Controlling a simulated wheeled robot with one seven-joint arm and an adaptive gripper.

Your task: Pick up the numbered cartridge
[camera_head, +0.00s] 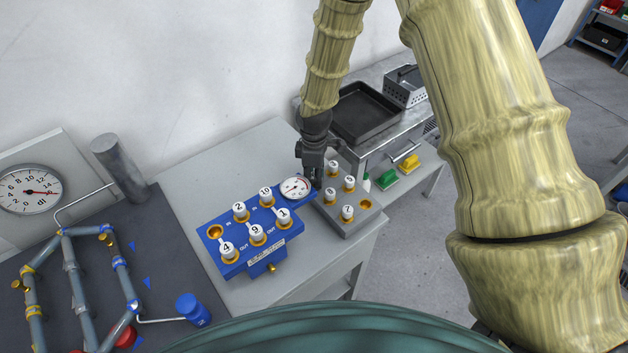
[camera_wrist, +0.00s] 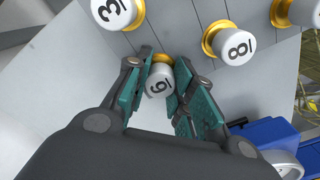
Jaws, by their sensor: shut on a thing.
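My gripper (camera_head: 317,184) points down at the back-left edge of the grey block, beside the gauge. In the wrist view its teal-padded fingers (camera_wrist: 160,90) are shut on a white-capped cartridge (camera_wrist: 160,82) with a gold collar. Its cap number looks like 6, but its orientation leaves 9 possible. The collar shows just behind the cap; I cannot tell whether it is still seated. In the head view my gripper hides this cartridge. Cartridges 3 (camera_wrist: 115,12) and 8 (camera_wrist: 238,46) stand in the grey block near it.
The grey block (camera_head: 345,228) also holds cartridge 7 (camera_head: 347,212) and has an empty gold socket (camera_head: 365,205). The blue block (camera_head: 240,262) with numbered cartridges and a gauge (camera_head: 295,188) adjoins it on the left. A black tray (camera_head: 365,112) lies behind.

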